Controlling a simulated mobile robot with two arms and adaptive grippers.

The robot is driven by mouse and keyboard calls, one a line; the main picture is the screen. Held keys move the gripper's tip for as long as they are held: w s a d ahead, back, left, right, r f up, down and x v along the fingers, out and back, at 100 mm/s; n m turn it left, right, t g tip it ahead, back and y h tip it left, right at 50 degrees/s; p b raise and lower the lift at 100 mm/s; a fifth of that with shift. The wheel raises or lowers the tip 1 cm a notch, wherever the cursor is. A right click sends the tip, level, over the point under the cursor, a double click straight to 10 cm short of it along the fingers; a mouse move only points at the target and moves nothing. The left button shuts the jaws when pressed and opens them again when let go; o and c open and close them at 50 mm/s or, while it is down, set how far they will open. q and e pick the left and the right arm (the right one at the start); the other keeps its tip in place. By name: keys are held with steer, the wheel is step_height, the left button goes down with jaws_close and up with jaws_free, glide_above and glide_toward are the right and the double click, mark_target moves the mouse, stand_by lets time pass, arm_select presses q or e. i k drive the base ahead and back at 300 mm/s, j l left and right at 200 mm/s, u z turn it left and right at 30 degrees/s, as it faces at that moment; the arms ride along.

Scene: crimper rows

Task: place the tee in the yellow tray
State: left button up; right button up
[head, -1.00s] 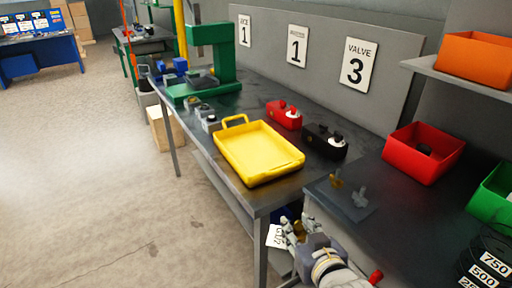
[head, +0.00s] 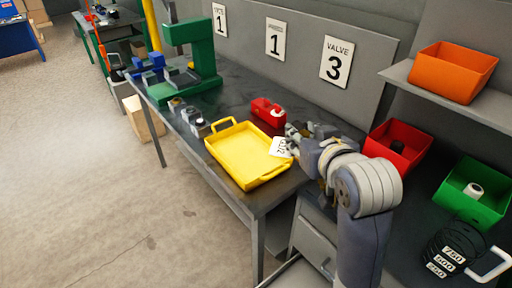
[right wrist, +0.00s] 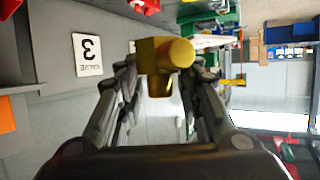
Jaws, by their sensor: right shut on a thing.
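My right gripper (head: 296,143) is shut on the brass-coloured tee (right wrist: 165,55), which shows between the fingertips in the right wrist view. A white tag (head: 281,147) with print hangs at the grip. In the head view the tee itself is mostly hidden by the fingers and tag. The yellow tray (head: 248,182) lies on the dark bench, looks empty, and has a handle at each end. The gripper is at the tray's right side, with the tag overlapping its right rim in the picture. My left gripper is not in view.
A red block (head: 268,112) stands behind the tray. Small fittings (head: 198,126) sit left of it, near a green press (head: 200,62). Red (head: 398,149) and green (head: 474,195) bins stand at right, an orange bin (head: 453,72) on a shelf. My arm hides part of the right bench.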

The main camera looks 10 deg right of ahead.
mark_target(238, 146)
steer(key=i+j+z, duration=0.3)
steer(key=j+z, duration=0.25)
steer(key=i+j+z, duration=0.15)
steer(key=j+z, duration=0.15)
steer(key=j, duration=0.2)
steer(key=j+z, duration=0.25)
steer(key=j, duration=0.15)
steer(key=i+j+z, duration=0.1)
steer(key=j+z, duration=0.2)
steer(key=i+j+z, duration=0.15)
steer(key=j+z, duration=0.3)
steer(key=j, duration=0.3)
steer(key=j+z, duration=0.5)
steer(key=j, duration=0.25)
steer(key=k+j+z, duration=0.15)
steer(key=j+z, duration=0.3)
steer(key=j, duration=0.3)
steer(key=j+z, duration=0.45)
steer(key=j, duration=0.2)
